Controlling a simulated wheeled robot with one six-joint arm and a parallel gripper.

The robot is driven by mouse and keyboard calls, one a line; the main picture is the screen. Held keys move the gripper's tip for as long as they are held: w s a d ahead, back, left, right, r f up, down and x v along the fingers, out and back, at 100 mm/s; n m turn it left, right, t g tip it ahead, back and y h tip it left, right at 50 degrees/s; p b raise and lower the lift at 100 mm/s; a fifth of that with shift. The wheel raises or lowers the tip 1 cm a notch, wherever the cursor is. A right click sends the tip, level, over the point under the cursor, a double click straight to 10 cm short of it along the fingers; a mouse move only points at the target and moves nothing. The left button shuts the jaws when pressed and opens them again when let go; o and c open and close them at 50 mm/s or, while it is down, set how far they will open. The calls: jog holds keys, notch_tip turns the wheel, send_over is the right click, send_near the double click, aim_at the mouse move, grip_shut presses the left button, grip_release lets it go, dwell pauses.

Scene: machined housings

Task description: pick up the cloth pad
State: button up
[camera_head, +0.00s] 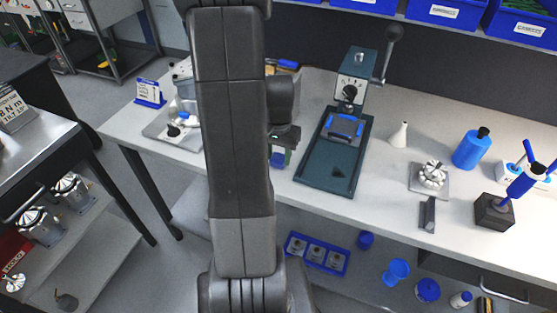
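I cannot make out a cloth pad for sure anywhere in the head view. My own arm stands upright across the middle and hides part of the bench behind it. A dark wrist part of mine shows at the arm's right edge. My gripper is mostly hidden behind the arm, and its fingertips cannot be made out. I cannot tell whether it is open or shut, or whether it holds anything.
A lever press (337,165) with a blue-edged grey block (344,127) stands on the white bench (384,190). To its right are a white cone (399,135), a machined part (432,175) and a blue bottle (471,148). A blue tray (317,254) lies below.

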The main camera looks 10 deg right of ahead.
jog(key=c, duration=0.3)
jog(key=shift+r, duration=0.1)
